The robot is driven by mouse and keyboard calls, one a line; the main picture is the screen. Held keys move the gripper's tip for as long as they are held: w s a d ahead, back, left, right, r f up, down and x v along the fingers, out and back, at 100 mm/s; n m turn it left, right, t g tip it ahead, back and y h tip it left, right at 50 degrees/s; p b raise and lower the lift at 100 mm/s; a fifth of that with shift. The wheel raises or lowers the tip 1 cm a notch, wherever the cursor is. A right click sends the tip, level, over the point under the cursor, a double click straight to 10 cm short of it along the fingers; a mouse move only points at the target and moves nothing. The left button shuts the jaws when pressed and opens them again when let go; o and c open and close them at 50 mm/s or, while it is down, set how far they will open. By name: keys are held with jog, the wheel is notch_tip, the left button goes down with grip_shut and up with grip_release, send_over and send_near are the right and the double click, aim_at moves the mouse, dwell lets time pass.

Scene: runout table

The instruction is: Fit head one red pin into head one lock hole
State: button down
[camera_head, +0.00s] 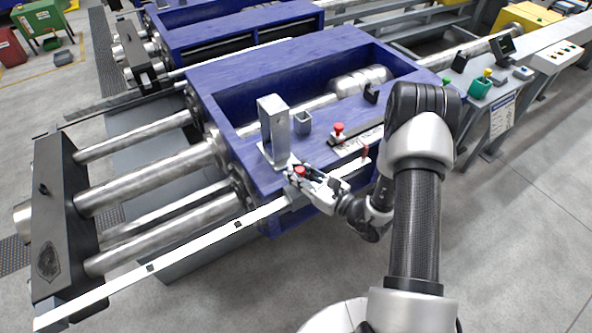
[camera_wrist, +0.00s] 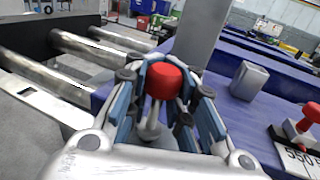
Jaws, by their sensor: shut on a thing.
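A red-topped pin (camera_head: 300,171) is between the fingers of my gripper (camera_head: 304,178), at the front edge of the blue frame beside the foot of an upright grey post. In the wrist view my gripper (camera_wrist: 165,108) is shut on the red pin (camera_wrist: 163,82). Its round red head shows upright between the blue finger pads, with a grey metal shank below. The pin's lower end and the lock hole are hidden by the fingers, so I cannot tell whether the pin is in a hole.
The grey post (camera_head: 274,128) rises close behind my gripper and shows in the wrist view (camera_wrist: 200,36). A small grey square cup (camera_head: 302,122) stands to its right. Another red knob (camera_head: 338,129) sits on a labelled plate. Steel bars (camera_head: 150,175) run left.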

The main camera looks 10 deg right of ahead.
jog(key=shift+f, duration=0.45)
jog(key=c, duration=1.2)
grip_release()
jog(key=shift+c, duration=0.2)
jog(key=v, duration=1.2)
jog(key=shift+r, duration=0.1)
